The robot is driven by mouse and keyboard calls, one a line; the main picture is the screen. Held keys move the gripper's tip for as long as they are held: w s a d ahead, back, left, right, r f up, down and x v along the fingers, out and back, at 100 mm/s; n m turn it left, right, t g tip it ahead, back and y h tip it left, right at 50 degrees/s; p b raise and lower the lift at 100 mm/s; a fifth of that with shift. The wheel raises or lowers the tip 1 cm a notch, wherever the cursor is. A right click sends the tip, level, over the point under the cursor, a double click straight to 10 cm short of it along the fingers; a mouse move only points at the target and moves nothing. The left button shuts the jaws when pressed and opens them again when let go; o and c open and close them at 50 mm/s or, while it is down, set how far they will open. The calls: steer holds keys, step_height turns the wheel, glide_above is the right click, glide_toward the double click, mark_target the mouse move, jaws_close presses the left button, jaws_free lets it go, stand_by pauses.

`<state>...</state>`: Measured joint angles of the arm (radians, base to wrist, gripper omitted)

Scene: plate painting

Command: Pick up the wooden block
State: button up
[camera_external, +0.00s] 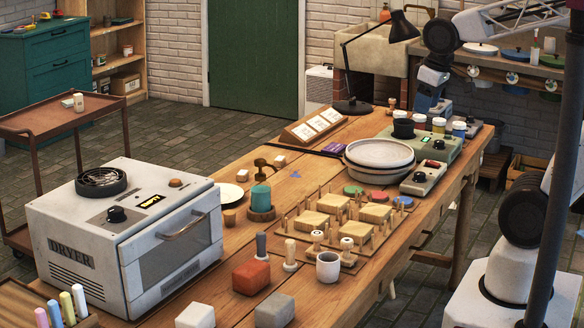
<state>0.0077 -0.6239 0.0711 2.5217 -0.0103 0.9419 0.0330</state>
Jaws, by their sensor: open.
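Several pale wooden blocks (330,203) sit among upright pegs on a wooden board (290,232) in the middle of the table. Two small pale cubes (279,161) lie farther back, left of the board. I cannot tell which one is the named wooden block. My gripper (428,110) is at the far right end of the table, above and behind the row of paint jars, well away from the blocks. It points down and is open; its fingertips are small and partly hidden, and I see nothing held.
A white dryer (80,225) fills the table's left end. Stacked plates (380,158) stand behind the board, with a grey device (423,178) beside them. A red block (251,277), grey block (274,311) and cup (328,266) stand in front. A black lamp (352,105) rises behind.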

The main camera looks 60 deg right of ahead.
steer(key=shift+s+f, duration=0.15)
steer(key=shift+s, duration=0.15)
steer(key=shift+o, duration=0.5)
steer(key=shift+w, duration=0.1)
